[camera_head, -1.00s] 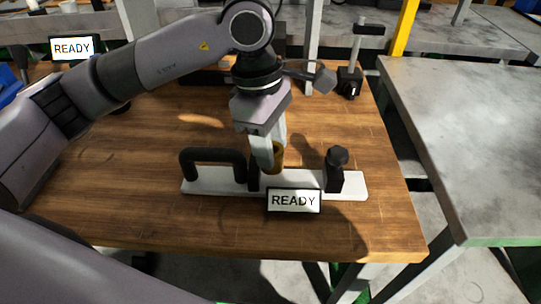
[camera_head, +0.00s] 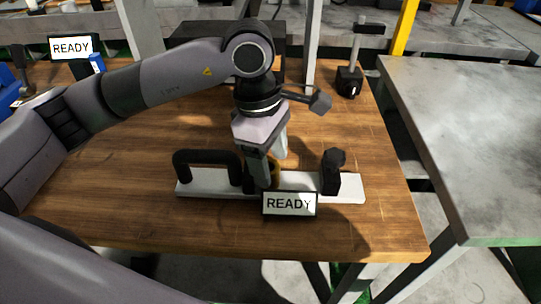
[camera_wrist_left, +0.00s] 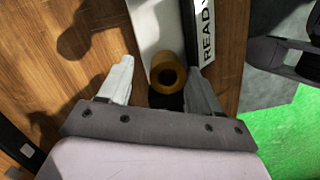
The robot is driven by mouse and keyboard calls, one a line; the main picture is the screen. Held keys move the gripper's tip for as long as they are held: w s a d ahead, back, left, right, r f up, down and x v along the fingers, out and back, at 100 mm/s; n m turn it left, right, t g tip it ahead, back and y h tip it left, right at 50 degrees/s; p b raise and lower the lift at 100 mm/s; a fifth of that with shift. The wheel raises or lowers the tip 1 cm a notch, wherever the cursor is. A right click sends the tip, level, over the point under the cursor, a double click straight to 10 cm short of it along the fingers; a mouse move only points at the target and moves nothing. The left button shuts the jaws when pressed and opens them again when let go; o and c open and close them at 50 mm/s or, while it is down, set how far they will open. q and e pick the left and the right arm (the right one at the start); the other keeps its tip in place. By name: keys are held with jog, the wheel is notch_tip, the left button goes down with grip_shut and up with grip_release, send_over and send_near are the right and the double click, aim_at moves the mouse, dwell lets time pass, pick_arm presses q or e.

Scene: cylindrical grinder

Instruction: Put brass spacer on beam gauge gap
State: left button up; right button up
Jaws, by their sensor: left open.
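The brass spacer (camera_wrist_left: 168,74) is a hollow brass-coloured ring, seen end-on in the wrist view between the spread fingers of my left gripper (camera_wrist_left: 161,64). A gap shows between it and the left-hand finger; it lies nearer the right-hand finger. In the head view, the left gripper (camera_head: 273,168) points down over the beam gauge, and its finger hides much of the spacer. The beam gauge (camera_head: 210,190) has a white base, a black arched handle and black posts. The spacer is between the posts; its exact seating is hidden. My right gripper is not in view.
A READY sign (camera_head: 290,203) stands at the gauge's front, close to the left gripper. A black stand (camera_head: 349,82) is at the table's back right. Another READY display (camera_head: 71,47) is at the back left. The wooden table (camera_head: 390,225) is clear right of the gauge.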

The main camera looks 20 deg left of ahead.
pick_arm(q)
jog(key=shift+s, duration=0.1)
jog(key=shift+r, duration=0.15)
notch_tip(320, 180, up, 12)
jog(key=a, duration=0.1)
jog(key=shift+a+p, duration=0.4)
jog(key=shift+p, duration=0.05)
